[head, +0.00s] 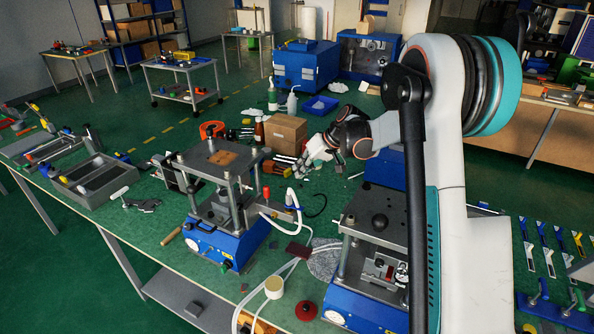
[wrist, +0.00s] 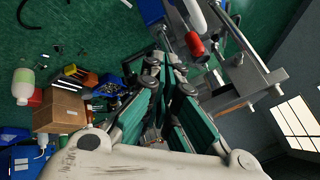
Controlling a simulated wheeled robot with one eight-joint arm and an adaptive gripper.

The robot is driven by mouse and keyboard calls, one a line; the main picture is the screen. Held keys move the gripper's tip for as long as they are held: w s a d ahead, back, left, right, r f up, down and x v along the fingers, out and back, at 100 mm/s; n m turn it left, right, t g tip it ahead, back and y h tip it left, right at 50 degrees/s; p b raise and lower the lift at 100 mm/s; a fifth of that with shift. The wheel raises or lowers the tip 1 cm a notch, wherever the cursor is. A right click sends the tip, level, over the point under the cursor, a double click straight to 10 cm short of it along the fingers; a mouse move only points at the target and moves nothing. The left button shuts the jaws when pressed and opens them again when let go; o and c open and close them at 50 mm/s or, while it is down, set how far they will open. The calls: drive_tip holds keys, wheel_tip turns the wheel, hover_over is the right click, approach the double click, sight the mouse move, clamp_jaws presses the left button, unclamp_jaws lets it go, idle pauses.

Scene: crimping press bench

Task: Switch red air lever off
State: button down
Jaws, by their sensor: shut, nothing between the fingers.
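The red air lever (head: 266,192) stands roughly upright at the right side of the left press (head: 221,160), by a white air hose (head: 300,222). In the wrist view, what looks like the red lever (wrist: 195,43) shows just up and right of the fingertips, below a white tube end. My gripper (head: 303,170) is in the air to the right of the lever and farther back in the head view, apart from it. In the wrist view my gripper (wrist: 165,65) has its fingers together and nothing between them.
A second press (head: 375,225) stands at right, partly hidden by my arm. A white bottle (wrist: 23,85) shows in the wrist view.

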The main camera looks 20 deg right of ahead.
sight(267, 195)
drive_tip(key=w+a+f, duration=0.2)
drive_tip(key=a+f, duration=0.4)
drive_tip(key=a, duration=0.1)
drive_tip(key=shift+w+a, duration=0.25)
drive_tip(key=shift+w, duration=0.15)
